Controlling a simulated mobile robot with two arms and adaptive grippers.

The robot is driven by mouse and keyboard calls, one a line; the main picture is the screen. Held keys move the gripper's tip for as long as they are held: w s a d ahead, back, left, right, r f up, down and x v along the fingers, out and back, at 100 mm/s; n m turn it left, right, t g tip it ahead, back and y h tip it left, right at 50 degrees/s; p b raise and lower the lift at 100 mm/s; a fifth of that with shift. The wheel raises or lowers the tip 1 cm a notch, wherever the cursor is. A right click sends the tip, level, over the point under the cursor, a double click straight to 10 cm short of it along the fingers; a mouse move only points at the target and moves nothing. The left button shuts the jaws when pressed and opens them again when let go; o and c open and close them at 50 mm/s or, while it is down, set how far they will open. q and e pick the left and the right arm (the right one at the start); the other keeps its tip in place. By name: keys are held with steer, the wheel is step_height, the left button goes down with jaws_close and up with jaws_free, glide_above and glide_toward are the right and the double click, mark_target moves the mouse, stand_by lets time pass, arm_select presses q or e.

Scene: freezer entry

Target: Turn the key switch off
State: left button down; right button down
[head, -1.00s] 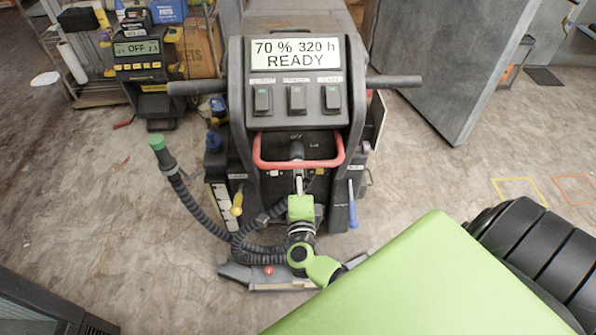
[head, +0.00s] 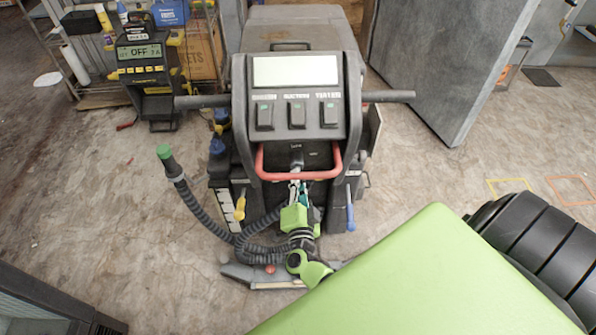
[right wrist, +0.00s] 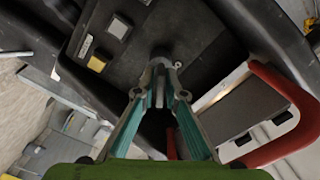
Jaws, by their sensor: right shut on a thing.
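The key switch (right wrist: 160,56) is a dark round stub below the scrubber's control panel, seen in the right wrist view. In the head view it is small and partly hidden at the red bail handle (head: 261,160). My right gripper (right wrist: 160,74) has its fingertips closed together at the key switch, gripping it. In the head view the right gripper (head: 297,181) reaches up from below, under the panel. The scrubber's display (head: 294,71) is blank and pale. My left gripper is not in view.
Three black rocker switches (head: 296,115) sit below the display. A ribbed hose (head: 198,206) with a green end curves at the left. A charger (head: 147,75) reading OFF stands back left. A grey door (head: 432,70) stands open back right.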

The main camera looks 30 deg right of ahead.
steer(key=n+p, duration=0.3)
steer(key=n, duration=0.2)
steer(key=shift+n, duration=0.3)
steer(key=n+p, duration=0.1)
steer(key=n, duration=0.4)
steer(key=shift+f+p, duration=0.1)
steer(key=shift+p, duration=0.25)
steer(key=shift+n, duration=0.4)
steer(key=c, duration=2.2)
jaws_free()
